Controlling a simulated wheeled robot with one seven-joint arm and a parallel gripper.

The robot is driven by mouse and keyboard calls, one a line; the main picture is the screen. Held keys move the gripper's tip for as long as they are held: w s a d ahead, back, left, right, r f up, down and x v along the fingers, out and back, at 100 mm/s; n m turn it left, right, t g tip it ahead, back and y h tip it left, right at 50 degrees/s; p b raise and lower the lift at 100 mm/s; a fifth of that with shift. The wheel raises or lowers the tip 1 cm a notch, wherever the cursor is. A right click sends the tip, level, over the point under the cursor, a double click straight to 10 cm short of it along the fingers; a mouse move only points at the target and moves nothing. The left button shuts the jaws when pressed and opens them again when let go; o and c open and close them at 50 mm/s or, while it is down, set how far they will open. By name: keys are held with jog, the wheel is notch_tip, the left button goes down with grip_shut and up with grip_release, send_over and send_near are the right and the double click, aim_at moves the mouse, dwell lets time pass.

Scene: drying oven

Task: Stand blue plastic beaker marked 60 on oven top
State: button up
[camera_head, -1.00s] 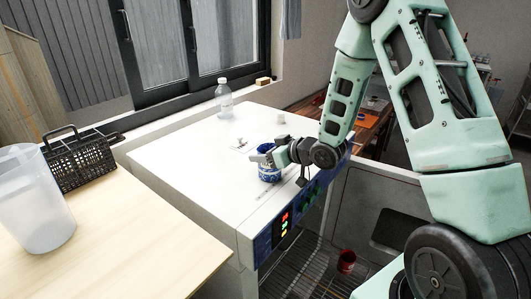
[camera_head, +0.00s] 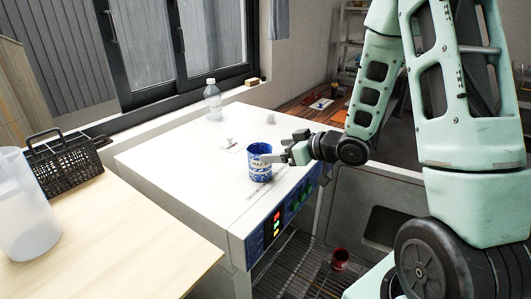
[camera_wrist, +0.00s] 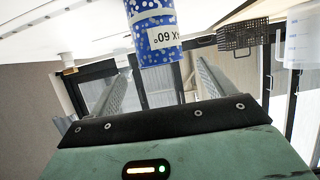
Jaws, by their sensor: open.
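The blue beaker (camera_head: 260,168) with a white label stands upright on the white oven top (camera_head: 185,165), near its front edge. My gripper (camera_head: 276,157) is open at the beaker's right side, with its fingertips close to the wall. In the wrist view, which is upside down, the speckled blue beaker (camera_wrist: 153,38) shows a label reading 60 and sits beyond the two spread fingers (camera_wrist: 165,75). Nothing is held between them. I cannot tell whether a fingertip still touches the beaker.
A clear bottle (camera_head: 212,100) and small white pieces (camera_head: 229,143) also stand on the oven top. A wooden counter (camera_head: 120,240) at left holds a black basket (camera_head: 66,165) and a large translucent beaker (camera_head: 25,210). A red cup (camera_head: 340,258) lies below, right of the oven.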

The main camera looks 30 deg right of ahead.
jog(key=s+a+r+n+g+h+p, duration=0.1)
jog(key=s+a+g+p, duration=0.2)
jog(key=a, duration=0.4)
jog(key=s+a+r+n+g+h+p, duration=0.1)
jog(key=s+a+r+g+p, duration=0.15)
jog(key=a, duration=0.35)
jog(key=s+a+r+g+h, duration=0.1)
jog(key=s+a, duration=0.4)
jog(key=s, duration=0.6)
jog(key=s+a+r+n+g+h, duration=0.1)
jog(key=s+a+r+g, duration=0.2)
jog(key=s+a+g, duration=0.3)
jog(key=s, duration=0.4)
jog(key=shift+s+r, duration=0.2)
jog(key=shift+s, duration=0.2)
jog(key=shift+d, duration=0.1)
